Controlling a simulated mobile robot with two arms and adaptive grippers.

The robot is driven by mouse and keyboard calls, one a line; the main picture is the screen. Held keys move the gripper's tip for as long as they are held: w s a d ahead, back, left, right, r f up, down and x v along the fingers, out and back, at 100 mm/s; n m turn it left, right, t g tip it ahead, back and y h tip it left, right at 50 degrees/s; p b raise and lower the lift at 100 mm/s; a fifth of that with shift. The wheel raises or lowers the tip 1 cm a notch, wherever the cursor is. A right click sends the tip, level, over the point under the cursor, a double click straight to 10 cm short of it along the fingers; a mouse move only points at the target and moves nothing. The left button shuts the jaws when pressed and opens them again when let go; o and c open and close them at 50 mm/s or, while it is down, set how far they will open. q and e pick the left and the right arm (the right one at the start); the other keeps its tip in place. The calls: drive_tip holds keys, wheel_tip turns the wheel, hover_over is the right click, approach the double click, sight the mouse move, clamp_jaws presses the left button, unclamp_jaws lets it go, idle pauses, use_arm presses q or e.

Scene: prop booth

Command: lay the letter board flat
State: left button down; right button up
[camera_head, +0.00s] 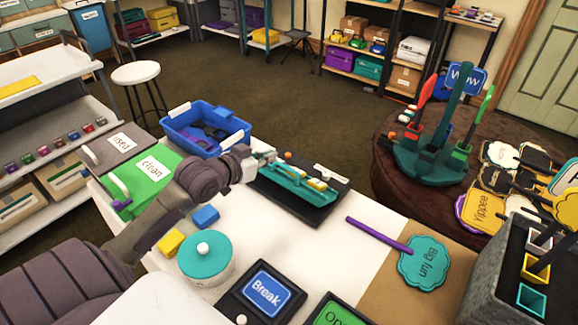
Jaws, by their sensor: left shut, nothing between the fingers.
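A dark board (340,188) lies on the white table, and I take it to be the letter board. It looks flat or nearly so. A long teal tray (290,192) with several small pale and yellow pieces sits over it and hides part of its face. I cannot make out letters on it. My left gripper (268,156) is shut and empty at the board's far left end, close to the tray's end. I cannot tell whether it touches either. My right gripper is not in view.
A blue bin (205,127) and a green "clean" box (147,183) stand left of the board. A round teal-lidded pot (205,255), a "Break" sign (264,292) and a purple-handled "Big fun" sign (423,262) are nearer. White table (290,235) is clear before the board.

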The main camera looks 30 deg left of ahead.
sight(286, 167)
use_arm(q)
drive_tip(key=x, duration=1)
drive_tip(key=shift+w+f+p, duration=0.1)
drive_tip(key=shift+p, duration=0.2)
drive_tip(key=shift+s+f, duration=1.15)
drive_tip(key=shift+s+f+p, duration=0.3)
drive_tip(key=shift+f, duration=0.1)
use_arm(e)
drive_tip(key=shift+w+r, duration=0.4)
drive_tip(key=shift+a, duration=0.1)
use_arm(q)
drive_tip(key=shift+s+f, duration=0.1)
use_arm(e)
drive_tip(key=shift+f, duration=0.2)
